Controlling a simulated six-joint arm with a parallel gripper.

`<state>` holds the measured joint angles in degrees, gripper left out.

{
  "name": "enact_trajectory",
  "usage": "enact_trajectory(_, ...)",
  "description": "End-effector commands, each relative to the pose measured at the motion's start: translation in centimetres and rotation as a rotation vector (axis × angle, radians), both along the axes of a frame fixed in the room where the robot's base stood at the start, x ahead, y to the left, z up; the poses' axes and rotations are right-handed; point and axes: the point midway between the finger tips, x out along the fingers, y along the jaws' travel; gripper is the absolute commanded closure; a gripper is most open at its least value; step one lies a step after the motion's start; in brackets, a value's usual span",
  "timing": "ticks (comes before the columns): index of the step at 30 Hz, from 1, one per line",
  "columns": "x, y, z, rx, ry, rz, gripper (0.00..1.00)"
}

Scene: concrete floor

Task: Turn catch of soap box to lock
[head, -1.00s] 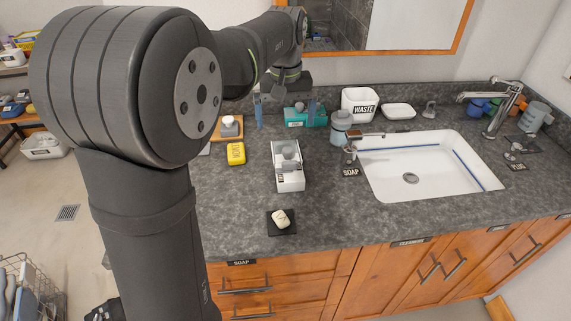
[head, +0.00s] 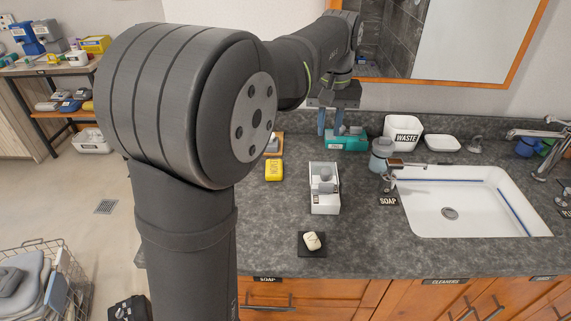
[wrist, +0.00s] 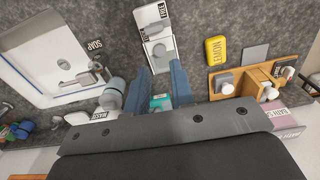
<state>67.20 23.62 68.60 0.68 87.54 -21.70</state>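A white box (head: 325,203), which I take for the soap box, lies on the grey counter left of the sink. It also shows at the top of the wrist view (wrist: 150,17). A grey rounded part (head: 325,177), possibly the catch, sits at its far end; it shows in the wrist view (wrist: 159,49) too. Its exact turn is too small to tell. My gripper (head: 331,131) hangs behind the box, apart from it. Its two blue fingers are spread with an empty gap (wrist: 158,70) in the wrist view.
A teal box (head: 346,140) stands close by my fingers. A yellow box (head: 273,170) lies left, a soap bar (head: 312,241) on a black pad in front. A soap dispenser (head: 380,157), WASTE bin (head: 403,130) and sink (head: 480,215) are right.

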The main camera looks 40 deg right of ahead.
Motion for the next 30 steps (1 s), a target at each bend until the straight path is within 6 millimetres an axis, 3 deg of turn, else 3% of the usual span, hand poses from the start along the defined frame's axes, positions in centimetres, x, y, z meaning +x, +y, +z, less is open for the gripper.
enact_trajectory(1,-0.2,0.3,-0.2,0.002,-0.016,-0.015,0.88)
enact_trajectory(3,-0.4,0.7,-0.7,0.005,-0.057,-0.049,1.00)
enact_trajectory(8,-1.1,2.6,-2.6,0.015,-0.218,-0.204,1.00)
enact_trajectory(17,-3.2,6.4,-5.8,0.026,-0.558,-0.664,1.00)
enact_trajectory(24,-6.5,9.0,-8.2,0.021,-0.771,-1.099,1.00)
enact_trajectory(30,-9.0,10.7,-9.9,0.009,-0.867,-1.365,1.00)
